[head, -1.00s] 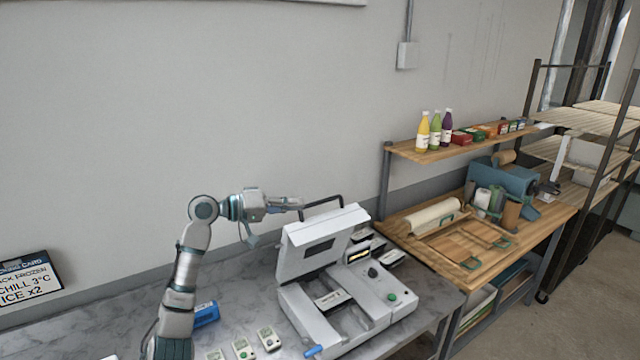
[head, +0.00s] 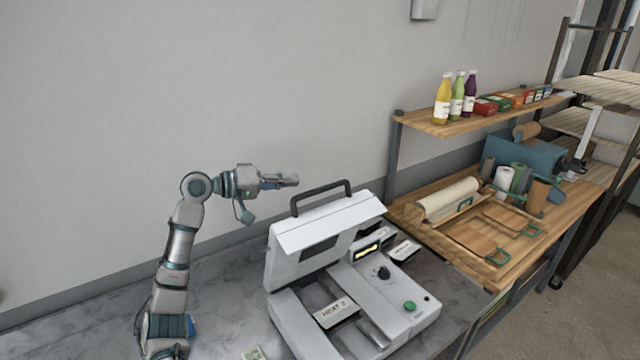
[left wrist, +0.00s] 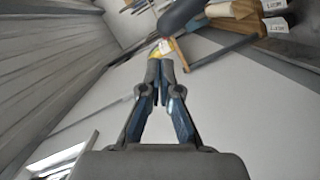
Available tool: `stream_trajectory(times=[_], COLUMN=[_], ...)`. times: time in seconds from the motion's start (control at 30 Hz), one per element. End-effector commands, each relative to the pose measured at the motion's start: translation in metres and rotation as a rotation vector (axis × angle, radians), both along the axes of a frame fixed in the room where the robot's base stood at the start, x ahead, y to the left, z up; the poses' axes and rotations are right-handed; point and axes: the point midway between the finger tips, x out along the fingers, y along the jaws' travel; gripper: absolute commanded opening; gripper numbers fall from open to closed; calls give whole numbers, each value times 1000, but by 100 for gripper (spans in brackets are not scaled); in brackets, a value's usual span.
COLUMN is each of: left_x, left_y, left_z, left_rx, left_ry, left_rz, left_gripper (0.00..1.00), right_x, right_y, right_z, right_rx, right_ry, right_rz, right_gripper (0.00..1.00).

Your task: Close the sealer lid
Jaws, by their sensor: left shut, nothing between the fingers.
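The white sealer (head: 385,300) stands on the marble counter with its lid (head: 322,236) raised. A dark handle (head: 321,196) runs along the lid's top edge. A "HEAT 2" label (head: 336,312) lies inside the open body. My left gripper (head: 294,180) is at the upper left of the lid, near the left end of the handle in the picture, and looks apart from it. It is shut and empty. In the left wrist view the closed fingertips (left wrist: 160,66) show, with a dark blurred shape (left wrist: 182,15) just beyond them. My right gripper is not in view.
A wooden bench (head: 470,235) with a paper roll (head: 448,198) stands to the right. Above it is a wooden shelf (head: 425,124) with bottles (head: 442,100) and small boxes. The wall behind the counter is bare.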

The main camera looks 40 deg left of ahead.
Motion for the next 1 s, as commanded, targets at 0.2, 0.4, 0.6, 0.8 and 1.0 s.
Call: stream_trajectory(times=[0.2, 0.4, 0.6, 0.8, 1.0], left_x=[19, 52, 78, 87, 87], left_y=[-7, -24, -36, -40, -40], left_z=[-4, -8, -14, -18, -19], left_rx=[-5, -7, -7, -6, -7], left_ry=[0, -1, 0, -1, -1], left_rz=[-2, -3, -1, 0, 0], left_gripper=[0, 0, 0, 0, 0], right_x=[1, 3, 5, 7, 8], right_y=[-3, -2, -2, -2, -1], right_z=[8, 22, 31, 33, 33], right_rx=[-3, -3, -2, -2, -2], right_ry=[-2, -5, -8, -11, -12], right_rz=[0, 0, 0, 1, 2], right_gripper=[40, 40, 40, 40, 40])
